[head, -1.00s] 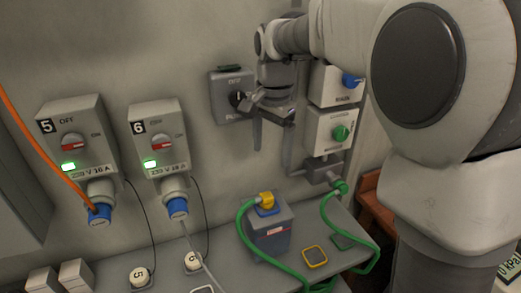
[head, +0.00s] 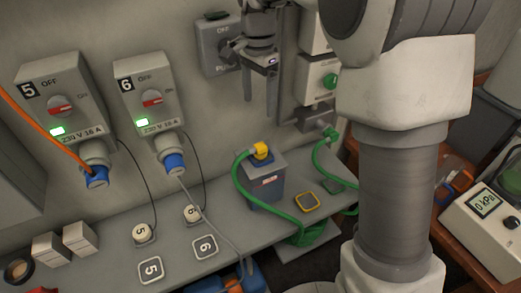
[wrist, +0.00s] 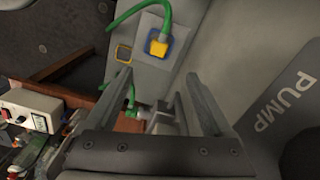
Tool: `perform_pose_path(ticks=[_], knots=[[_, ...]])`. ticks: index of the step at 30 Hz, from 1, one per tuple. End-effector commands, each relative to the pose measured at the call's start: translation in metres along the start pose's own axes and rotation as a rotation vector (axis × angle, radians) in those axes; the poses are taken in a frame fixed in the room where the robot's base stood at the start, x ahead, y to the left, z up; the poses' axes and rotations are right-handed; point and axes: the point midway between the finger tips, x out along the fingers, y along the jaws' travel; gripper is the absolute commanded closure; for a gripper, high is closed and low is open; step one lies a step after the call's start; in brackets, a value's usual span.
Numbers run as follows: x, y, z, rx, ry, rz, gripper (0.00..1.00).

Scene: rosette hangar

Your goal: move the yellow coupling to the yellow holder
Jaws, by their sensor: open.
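The yellow coupling (head: 261,150) sits on top of a grey box (head: 266,186) on the shelf, with a blue ring beneath it and a green hose running from it. It also shows in the wrist view (wrist: 159,47). The yellow holder appears to be the yellow-edged square (head: 307,200) on the shelf right of the box; it also shows in the wrist view (wrist: 124,54). My gripper (head: 260,101) is open and empty, fingers pointing down, above the coupling and apart from it. In the wrist view the fingers (wrist: 157,76) spread below the coupling.
The PUMP switch box (head: 214,46) is on the wall beside my gripper. A second green hose ends at a green coupling (head: 330,134) on the wall unit at right. Socket boxes 5 (head: 62,95) and 6 (head: 149,92) are at left. A gauge box (head: 487,214) stands at far right.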

Motion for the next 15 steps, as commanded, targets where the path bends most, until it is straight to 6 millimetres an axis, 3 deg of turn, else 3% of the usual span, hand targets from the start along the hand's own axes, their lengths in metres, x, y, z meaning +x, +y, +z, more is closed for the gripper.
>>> perform_pose_path(ticks=[9,15], knots=[[0.07,0.002,0.0,0.0,-0.003,0.006,0.14],[0.102,0.001,0.0,0.0,-0.002,0.004,0.14]])
